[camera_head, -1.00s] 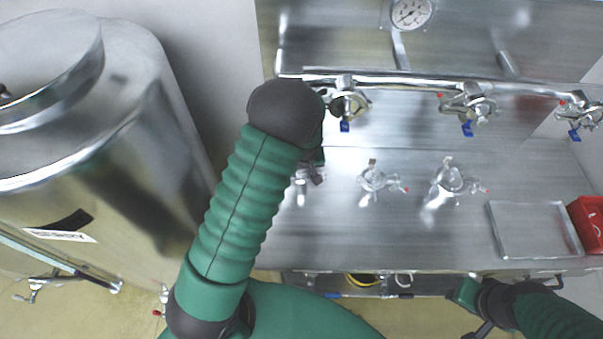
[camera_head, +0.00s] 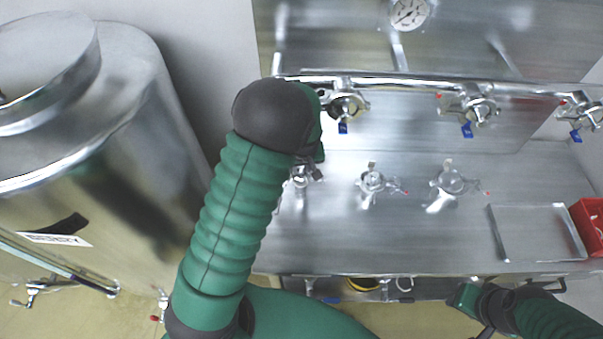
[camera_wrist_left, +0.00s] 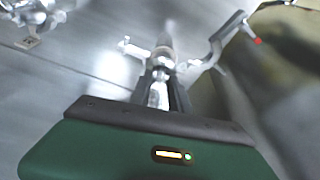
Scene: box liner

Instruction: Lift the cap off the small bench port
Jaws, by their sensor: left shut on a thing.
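My left gripper (camera_head: 316,168) is over the left end of the steel bench, mostly hidden behind its own forearm. In the left wrist view its fingers (camera_wrist_left: 161,88) are shut on a small shiny metal piece, which looks like the cap (camera_wrist_left: 157,95). Just beyond the fingertips is a blurred metal fitting with a clamp arm ending in a red tip. The small bench port (camera_head: 300,180) shows partly beside the gripper in the head view. I cannot tell whether cap and port still touch. My right gripper (camera_head: 474,297) is low at the bench front; its jaws are unclear.
Two more clamped ports (camera_head: 373,182) (camera_head: 450,182) stand on the bench to the right. A pipe (camera_head: 400,84) with several blue-handled valves runs behind. A steel tray (camera_head: 497,235) and red bin (camera_head: 588,222) are at the right. A large steel tank (camera_head: 120,150) stands left.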

